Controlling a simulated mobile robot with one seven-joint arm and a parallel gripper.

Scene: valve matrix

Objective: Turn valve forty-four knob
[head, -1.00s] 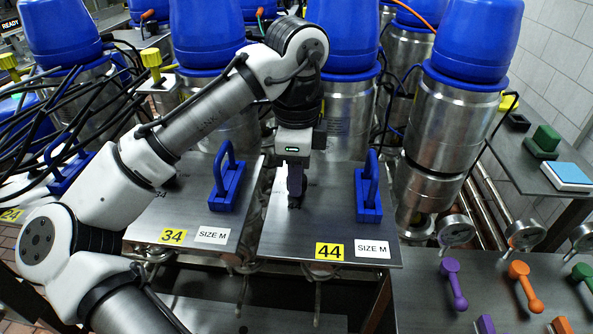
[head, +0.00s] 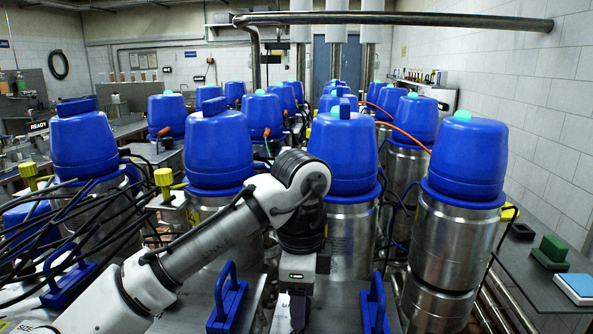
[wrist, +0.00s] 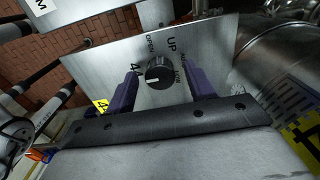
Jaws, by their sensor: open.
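The valve forty-four knob (wrist: 160,73) is a round black dial with a white mark in the wrist view. It sits on a metal plate (wrist: 215,45) printed with OPEN and UP and a partly hidden number. My gripper (wrist: 164,80) is open, with one dark purple finger on each side of the knob in the picture. I cannot tell whether the fingers touch it. In the head view my gripper (head: 298,312) points down over the metal panel (head: 340,292), and the knob is hidden there.
Blue handles stand left (head: 228,300) and right (head: 375,305) of my gripper. Blue-capped steel cylinders (head: 343,155) rise close behind it. Black cables (head: 80,225) crowd the left. A side bench at right holds a green block (head: 552,248) and a blue-topped item (head: 578,287).

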